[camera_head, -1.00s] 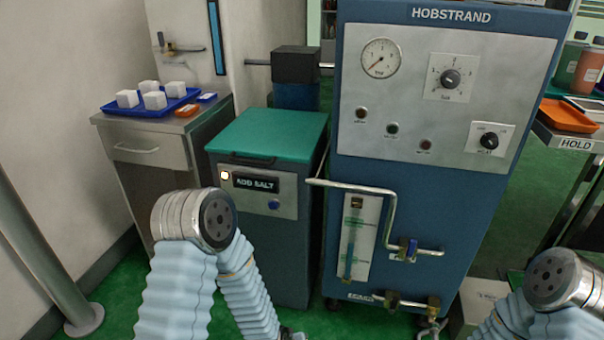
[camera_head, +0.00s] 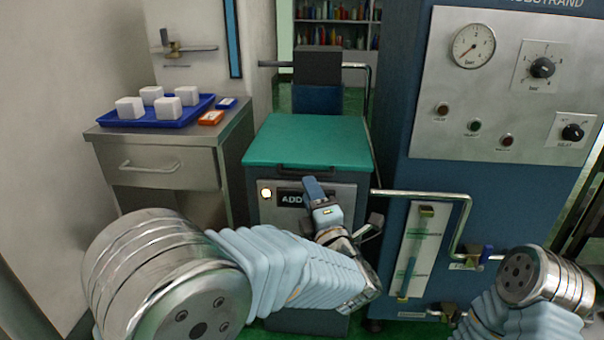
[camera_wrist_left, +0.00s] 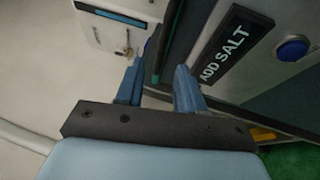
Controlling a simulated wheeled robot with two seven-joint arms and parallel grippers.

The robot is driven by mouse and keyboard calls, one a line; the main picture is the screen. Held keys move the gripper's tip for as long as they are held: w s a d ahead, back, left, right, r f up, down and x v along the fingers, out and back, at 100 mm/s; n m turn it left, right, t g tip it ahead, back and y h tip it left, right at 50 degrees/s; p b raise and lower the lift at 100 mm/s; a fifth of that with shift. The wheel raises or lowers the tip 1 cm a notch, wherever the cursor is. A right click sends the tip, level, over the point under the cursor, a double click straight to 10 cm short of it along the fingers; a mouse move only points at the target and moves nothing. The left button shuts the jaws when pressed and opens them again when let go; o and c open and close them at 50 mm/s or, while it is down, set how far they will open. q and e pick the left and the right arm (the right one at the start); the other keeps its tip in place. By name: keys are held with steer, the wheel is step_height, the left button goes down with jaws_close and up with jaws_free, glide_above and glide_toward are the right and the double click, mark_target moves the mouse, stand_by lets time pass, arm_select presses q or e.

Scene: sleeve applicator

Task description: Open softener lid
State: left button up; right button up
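The softener is a dark cabinet with a flat green lid (camera_head: 308,140), which lies shut on top. A dark handle (camera_head: 305,169) runs along the lid's front edge. Below it is a panel with an "ADD SALT" label (camera_head: 288,197), partly hidden by my left gripper (camera_head: 341,203). The left gripper is in front of the panel, below the lid's front edge, with its fingers apart and nothing between them. In the left wrist view the open blue fingers (camera_wrist_left: 158,80) show beside the "ADD SALT" label (camera_wrist_left: 226,47). My right arm shows at lower right, but its gripper is out of view.
A grey cabinet (camera_head: 150,168) at left carries a blue tray (camera_head: 152,121) with several white blocks. The tall blue machine (camera_head: 480,180) stands close on the right, with a bent metal pipe (camera_head: 420,193) sticking out. A wall stands at far left.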

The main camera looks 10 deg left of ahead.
mark_target(302, 175)
arm_select(q)
steer(key=x, duration=0.6)
steer(key=shift+w+a+r, duration=0.1)
steer(key=shift+w, duration=0.3)
steer(key=shift+c, duration=0.5)
jaws_close()
